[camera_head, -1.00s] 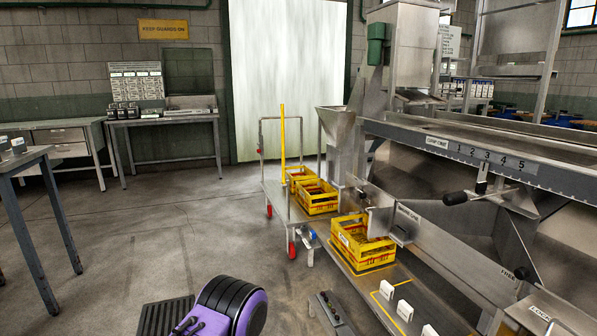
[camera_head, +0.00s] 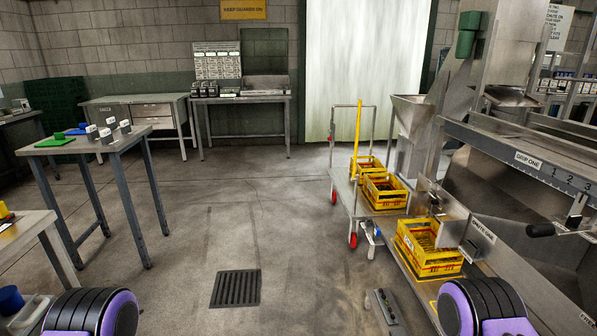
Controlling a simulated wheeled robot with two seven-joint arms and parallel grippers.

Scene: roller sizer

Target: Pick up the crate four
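Three yellow crates show on the right. The nearest crate (camera_head: 432,262) sits on the low metal shelf beside the machine, in front of a steel plate. The second crate (camera_head: 384,205) and a third crate (camera_head: 367,172) behind it stand on the wheeled trolley (camera_head: 344,190). I cannot read a number on any crate, so I cannot tell which is crate four. Neither gripper is in view; only purple and black parts of my arms show at the bottom left and bottom right.
The large steel machine (camera_head: 520,150) fills the right side, with a black-knobbed lever (camera_head: 541,230) sticking out. A metal table (camera_head: 85,147) with small blocks stands at left. Workbenches (camera_head: 242,99) line the back wall. The middle floor is open, with a dark grate (camera_head: 236,288).

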